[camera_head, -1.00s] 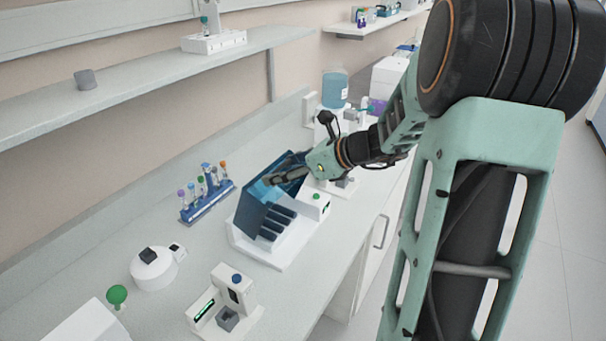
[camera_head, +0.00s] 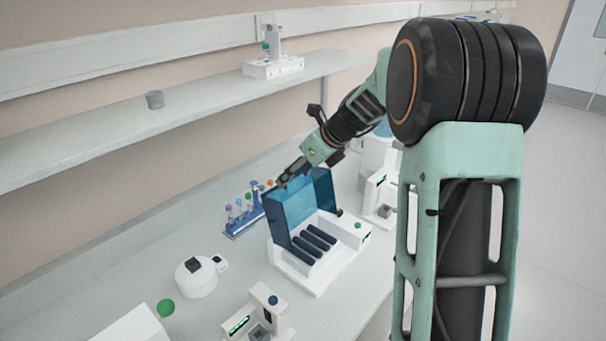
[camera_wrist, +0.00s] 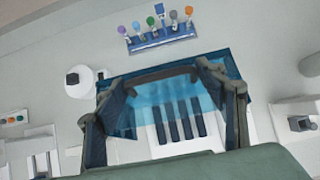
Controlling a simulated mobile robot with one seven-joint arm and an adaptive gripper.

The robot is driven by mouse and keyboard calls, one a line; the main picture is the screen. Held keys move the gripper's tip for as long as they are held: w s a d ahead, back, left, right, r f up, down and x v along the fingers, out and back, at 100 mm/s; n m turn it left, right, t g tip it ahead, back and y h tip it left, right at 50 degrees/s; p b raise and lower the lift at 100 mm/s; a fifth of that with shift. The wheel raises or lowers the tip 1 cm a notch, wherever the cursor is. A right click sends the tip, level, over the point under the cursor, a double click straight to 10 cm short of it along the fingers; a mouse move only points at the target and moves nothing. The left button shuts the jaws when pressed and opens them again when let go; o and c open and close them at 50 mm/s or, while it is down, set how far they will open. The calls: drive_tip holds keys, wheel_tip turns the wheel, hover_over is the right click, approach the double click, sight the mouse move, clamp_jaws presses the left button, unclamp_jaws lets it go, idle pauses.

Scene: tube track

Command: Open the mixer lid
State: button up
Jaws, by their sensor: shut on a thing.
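The mixer (camera_head: 325,268) is a white unit with dark rollers and a green button, standing on the bench in the head view. Its see-through blue lid (camera_head: 298,212) stands raised, close to upright, with the rollers exposed in front. My gripper (camera_head: 284,181) is at the lid's upper edge and is shut on it. In the wrist view, my gripper's two fingers (camera_wrist: 166,76) reach in from either side across the blue lid (camera_wrist: 150,112), with the rollers showing through and beside it. The exact contact at the fingertips is partly hidden.
A blue rack (camera_head: 243,222) with several coloured tubes stands behind the mixer. A round white device (camera_head: 197,280) is to the left, and a small white device with a blue button (camera_head: 268,310) is in front. A shelf (camera_head: 200,115) runs above the bench.

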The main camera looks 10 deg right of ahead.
drive_tip(key=shift+w+a+r, duration=0.15)
drive_tip(key=shift+w+a, duration=0.1)
drive_tip(key=shift+w, duration=0.1)
idle(0.3)
drive_tip(key=o, duration=1.7)
drive_tip(key=shift+c, duration=0.2)
drive_tip(key=v, duration=1.2)
drive_tip(key=shift+w+a+r, duration=0.1)
drive_tip(key=shift+w, duration=0.05)
